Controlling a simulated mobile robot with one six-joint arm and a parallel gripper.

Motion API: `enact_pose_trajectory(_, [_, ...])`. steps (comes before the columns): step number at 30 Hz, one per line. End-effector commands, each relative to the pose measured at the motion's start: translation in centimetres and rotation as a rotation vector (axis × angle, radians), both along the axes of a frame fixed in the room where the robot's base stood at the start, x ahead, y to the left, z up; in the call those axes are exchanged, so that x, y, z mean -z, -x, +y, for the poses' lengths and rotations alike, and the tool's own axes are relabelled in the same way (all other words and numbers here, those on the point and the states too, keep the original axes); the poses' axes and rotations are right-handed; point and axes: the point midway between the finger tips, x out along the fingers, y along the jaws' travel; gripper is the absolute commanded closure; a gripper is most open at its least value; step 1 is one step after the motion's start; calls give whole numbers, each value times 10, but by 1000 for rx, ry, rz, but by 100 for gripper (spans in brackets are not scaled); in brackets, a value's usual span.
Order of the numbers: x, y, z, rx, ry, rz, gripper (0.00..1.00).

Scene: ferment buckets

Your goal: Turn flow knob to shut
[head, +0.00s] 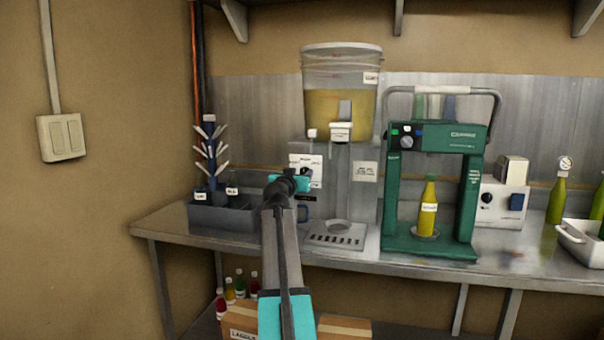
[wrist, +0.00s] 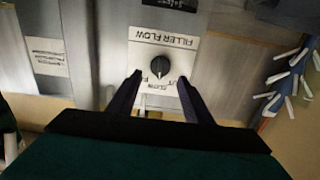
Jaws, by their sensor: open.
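The flow knob (wrist: 160,66) is a small black round knob on a white plate (wrist: 146,48) labelled FILLER FLOW in the wrist view. A thin pale mark shows on it, but the small lettering below is too blurred to read surely. My gripper (wrist: 159,80) is open, with one dark finger on each side of the lower plate, and the knob lies just beyond the tips, between them in the picture. I see no contact. In the head view, my gripper (head: 289,184) is in front of the filler's white panel (head: 304,158) and partly hides it.
The filler's clear bucket (head: 338,100) of yellow liquid stands above the panel. A green machine (head: 443,140) holding a yellow bottle (head: 428,208) stands to the right. A blue bottle tree (head: 211,150) and grey bin (head: 222,215) are on the left, all on a steel bench (head: 350,262).

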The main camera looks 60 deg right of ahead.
Motion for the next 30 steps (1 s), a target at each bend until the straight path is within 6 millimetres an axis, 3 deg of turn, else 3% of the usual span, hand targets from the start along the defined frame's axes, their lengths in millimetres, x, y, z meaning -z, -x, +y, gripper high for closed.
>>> enact_pose_trajectory(9, [0, -9, -25, -1, 0, 0, 54])
enact_pose_trajectory(23, [0, -11, -29, -2, 0, 0, 54])
enact_pose_trajectory(30, [0, -11, -28, -2, 0, 0, 93])
